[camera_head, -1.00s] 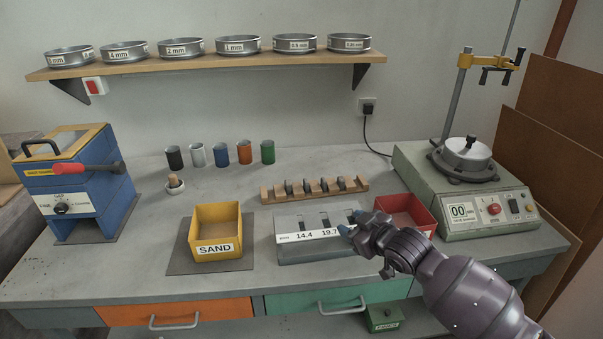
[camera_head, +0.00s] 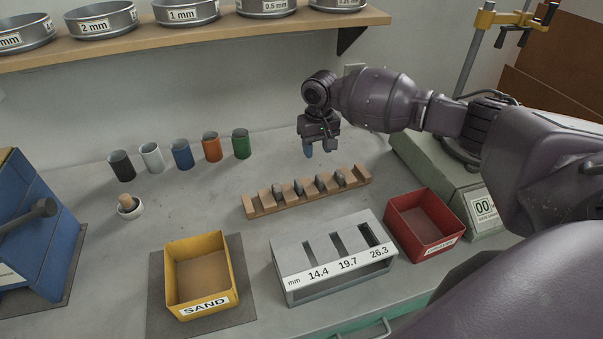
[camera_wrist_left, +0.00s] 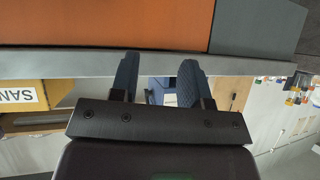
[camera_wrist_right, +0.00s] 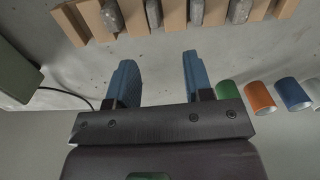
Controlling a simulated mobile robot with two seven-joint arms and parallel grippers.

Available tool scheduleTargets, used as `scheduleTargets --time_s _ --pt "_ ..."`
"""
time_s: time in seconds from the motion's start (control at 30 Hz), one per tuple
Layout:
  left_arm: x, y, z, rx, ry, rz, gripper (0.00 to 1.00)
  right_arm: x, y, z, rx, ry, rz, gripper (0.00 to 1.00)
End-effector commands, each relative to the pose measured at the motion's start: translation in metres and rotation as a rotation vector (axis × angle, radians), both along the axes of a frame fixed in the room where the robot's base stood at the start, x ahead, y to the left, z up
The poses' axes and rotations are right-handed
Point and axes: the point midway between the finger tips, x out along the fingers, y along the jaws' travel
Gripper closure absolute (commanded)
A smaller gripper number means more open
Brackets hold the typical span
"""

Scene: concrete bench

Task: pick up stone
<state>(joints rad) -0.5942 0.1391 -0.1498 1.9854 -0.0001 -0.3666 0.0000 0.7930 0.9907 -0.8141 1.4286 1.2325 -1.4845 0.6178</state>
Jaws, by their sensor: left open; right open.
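Several grey stones, one of them here (camera_head: 298,187), stand in the slots of a wooden rack (camera_head: 265,208) at the middle of the bench. The stones (camera_wrist_right: 112,17) and the rack (camera_wrist_right: 175,18) also show at the top of the right wrist view. My right gripper (camera_head: 321,150) is open and empty, pointing down above the bench behind the rack; its blue fingers also show in the right wrist view (camera_wrist_right: 158,75). My left gripper (camera_wrist_left: 158,80) is open and empty by the bench's front edge; it is out of the head view.
A grey slotted gauge (camera_head: 300,284) stands in front of the rack, between a yellow SAND box (camera_head: 200,245) and a red box (camera_head: 420,198). Several coloured cups (camera_head: 181,155) stand behind. A shelf with sieves (camera_head: 185,40) hangs above.

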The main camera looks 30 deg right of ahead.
Motion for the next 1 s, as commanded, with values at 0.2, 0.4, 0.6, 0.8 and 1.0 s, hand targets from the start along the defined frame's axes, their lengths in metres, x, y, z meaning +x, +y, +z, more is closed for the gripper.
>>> scheduleTargets --time_s 0.2,0.4,0.6,0.8,1.0 --pt "-0.006 0.001 -0.003 0.002 0.009 0.001 0.57 -0.002 -0.001 -0.011 -0.008 0.01 -0.03 0.53" --pt "-0.009 0.002 -0.009 0.003 0.02 0.003 0.57 -0.002 -0.001 -0.04 -0.007 0.01 -0.03 0.53" --pt "-0.008 0.002 -0.011 0.003 0.019 0.001 0.57 -0.002 -0.001 -0.057 -0.007 0.007 -0.027 0.53" --pt "-0.005 0.001 -0.012 0.003 0.014 -0.001 0.57 -0.001 -0.003 -0.072 -0.008 0.007 -0.027 0.53" --pt "-0.005 0.001 -0.018 0.002 0.015 -0.002 0.57 0.0 -0.004 -0.1 -0.008 0.008 -0.027 0.53"
